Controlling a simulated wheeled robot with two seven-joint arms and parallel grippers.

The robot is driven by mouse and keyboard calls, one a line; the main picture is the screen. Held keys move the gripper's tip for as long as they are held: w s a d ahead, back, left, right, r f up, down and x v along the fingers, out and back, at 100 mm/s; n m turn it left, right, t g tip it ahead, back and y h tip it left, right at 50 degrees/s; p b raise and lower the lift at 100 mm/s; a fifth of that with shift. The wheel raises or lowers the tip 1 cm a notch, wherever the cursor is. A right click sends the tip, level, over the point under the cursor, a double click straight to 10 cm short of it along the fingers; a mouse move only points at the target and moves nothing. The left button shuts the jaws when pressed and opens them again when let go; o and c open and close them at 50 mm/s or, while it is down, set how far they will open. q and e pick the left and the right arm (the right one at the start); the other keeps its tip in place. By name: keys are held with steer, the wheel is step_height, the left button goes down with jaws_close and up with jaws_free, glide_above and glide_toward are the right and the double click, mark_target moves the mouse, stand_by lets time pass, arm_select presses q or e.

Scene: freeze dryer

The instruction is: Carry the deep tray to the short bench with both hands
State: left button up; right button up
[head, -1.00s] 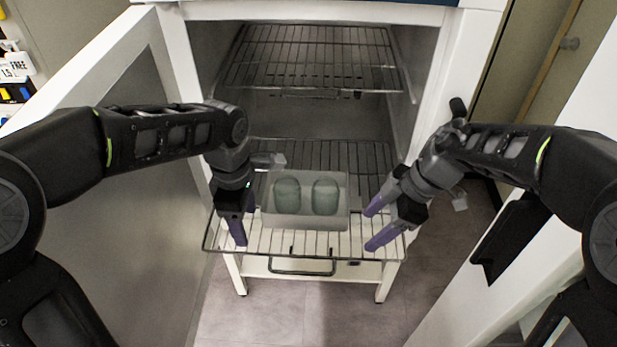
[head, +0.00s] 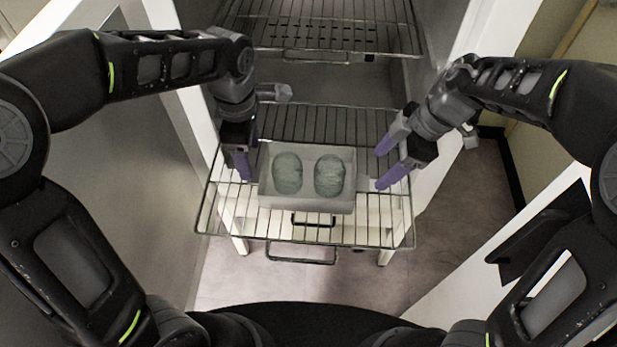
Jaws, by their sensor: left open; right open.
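The deep tray (head: 305,204) is a pale translucent box on the pulled-out wire shelf (head: 270,228) of the freeze dryer. Two green rounded lumps (head: 288,174) lie side by side in it. My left gripper (head: 246,170) is open beside the tray's left wall, fingers pointing down. My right gripper (head: 384,168) is open just right of the tray, its two purple fingers pointing left toward the right wall, with a small gap. The short bench is not in view.
An upper wire shelf (head: 330,38) is inside the cabinet above. The open door (head: 130,190) stands at the left. A white panel (head: 500,285) rises at the lower right. Grey floor (head: 330,277) shows below the shelf.

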mark_target(254, 174)
arm_select(q)
step_height(254, 174, down, 7)
steer(key=shift+r, duration=0.1)
arm_select(e)
steer(key=x, duration=0.7)
arm_select(q)
steer(key=shift+c, duration=0.5)
arm_select(e)
steer(key=shift+c, duration=0.5)
arm_select(q)
jaws_close()
arm_select(e)
steer(key=shift+r, duration=0.1)
jaws_close()
